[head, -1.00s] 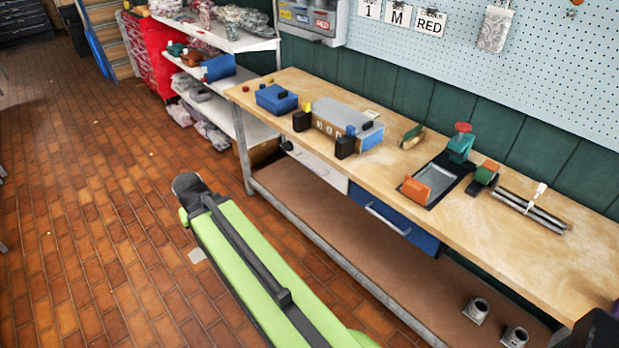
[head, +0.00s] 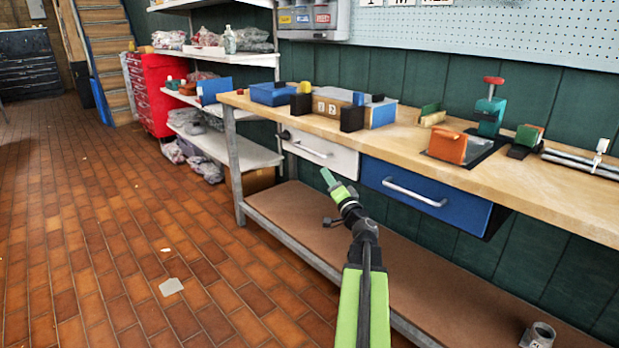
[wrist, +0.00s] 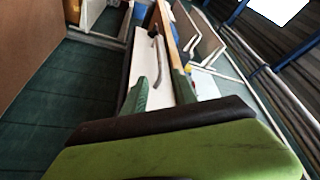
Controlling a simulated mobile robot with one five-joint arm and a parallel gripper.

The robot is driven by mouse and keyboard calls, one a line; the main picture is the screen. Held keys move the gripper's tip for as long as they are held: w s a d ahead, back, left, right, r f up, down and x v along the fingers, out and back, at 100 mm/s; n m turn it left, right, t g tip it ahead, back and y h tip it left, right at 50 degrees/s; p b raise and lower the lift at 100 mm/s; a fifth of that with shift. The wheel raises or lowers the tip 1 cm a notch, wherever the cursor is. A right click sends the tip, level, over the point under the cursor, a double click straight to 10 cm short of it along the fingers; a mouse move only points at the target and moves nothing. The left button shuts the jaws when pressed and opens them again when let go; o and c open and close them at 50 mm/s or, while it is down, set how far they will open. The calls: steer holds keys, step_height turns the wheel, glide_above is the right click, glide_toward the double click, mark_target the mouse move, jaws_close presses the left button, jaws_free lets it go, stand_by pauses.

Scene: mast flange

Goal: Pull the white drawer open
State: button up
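The white drawer (head: 338,159) hangs under the left part of the workbench top, its front looking about flush with the bench edge. It has a silver bar handle (head: 312,152) across the front. My gripper (head: 327,177) is just in front of and below the drawer front, apart from the handle. In the wrist view my gripper (wrist: 160,90) has two green fingers spread apart with nothing between them. The handle (wrist: 157,62) stands out beyond the fingertips, over the white drawer front (wrist: 141,62).
A blue drawer (head: 400,190) with its own handle hangs to the right. The brown lower shelf (head: 300,215) lies below. The workbench top (head: 400,135) carries bins, blocks and a fixture. The brick floor to the left is mostly open.

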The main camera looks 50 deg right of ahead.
mark_target(310, 152)
steer(key=p+x, duration=0.4)
steer(key=x, duration=1.3)
steer(key=shift+w, duration=0.1)
jaws_close()
stand_by(0.8)
